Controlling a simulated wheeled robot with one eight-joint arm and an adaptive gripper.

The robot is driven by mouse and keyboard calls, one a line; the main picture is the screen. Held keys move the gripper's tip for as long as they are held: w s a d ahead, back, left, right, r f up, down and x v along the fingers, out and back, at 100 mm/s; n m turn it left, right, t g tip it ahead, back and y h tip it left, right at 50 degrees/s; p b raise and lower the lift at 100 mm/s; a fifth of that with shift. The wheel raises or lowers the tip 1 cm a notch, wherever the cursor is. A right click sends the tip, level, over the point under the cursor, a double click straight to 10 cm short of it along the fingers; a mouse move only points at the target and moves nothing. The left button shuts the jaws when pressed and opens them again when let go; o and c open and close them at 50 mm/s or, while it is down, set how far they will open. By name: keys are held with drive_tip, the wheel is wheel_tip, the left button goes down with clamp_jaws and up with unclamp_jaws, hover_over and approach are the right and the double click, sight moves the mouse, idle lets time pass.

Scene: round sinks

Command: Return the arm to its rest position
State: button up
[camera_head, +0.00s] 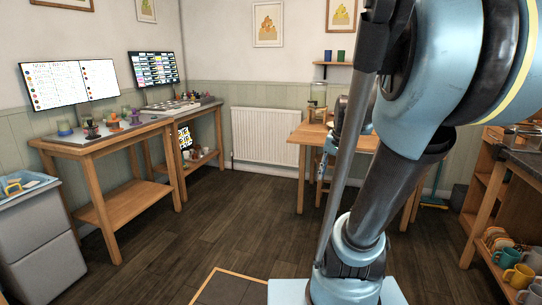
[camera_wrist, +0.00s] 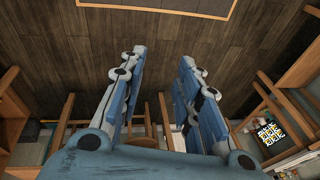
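My arm (camera_head: 400,150) fills the right half of the head view, with blue joints and dark links; it rises from a pale blue base and bends at a large joint near the top right. In the wrist view my gripper (camera_wrist: 163,58) shows two blue and grey fingers spread apart, with an empty gap between them. The wooden floor (camera_wrist: 230,35) is seen beyond the fingers.
Wooden tables (camera_head: 95,142) with two screens stand at the left, beside a grey bin (camera_head: 40,240). Another wooden table (camera_head: 310,130) stands partly behind my arm. A shelf unit with mugs (camera_head: 505,258) is at the right. The floor (camera_head: 215,225) at centre left is clear.

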drive_tip(key=s+f+n, duration=0.2)
drive_tip(key=s+f, duration=0.3)
drive_tip(key=s, duration=0.2)
drive_tip(key=s+a+f+n+h, duration=0.1)
drive_tip(key=s+f+n, duration=0.2)
drive_tip(key=s+f, duration=0.2)
drive_tip(key=s, duration=0.2)
drive_tip(key=shift+s+a+g, duration=0.25)
drive_tip(key=shift+s+g, duration=0.1)
drive_tip(key=shift+g, duration=0.05)
drive_tip(key=shift+f, duration=0.1)
drive_tip(key=shift+w+f, duration=0.2)
drive_tip(key=shift+w, duration=0.3)
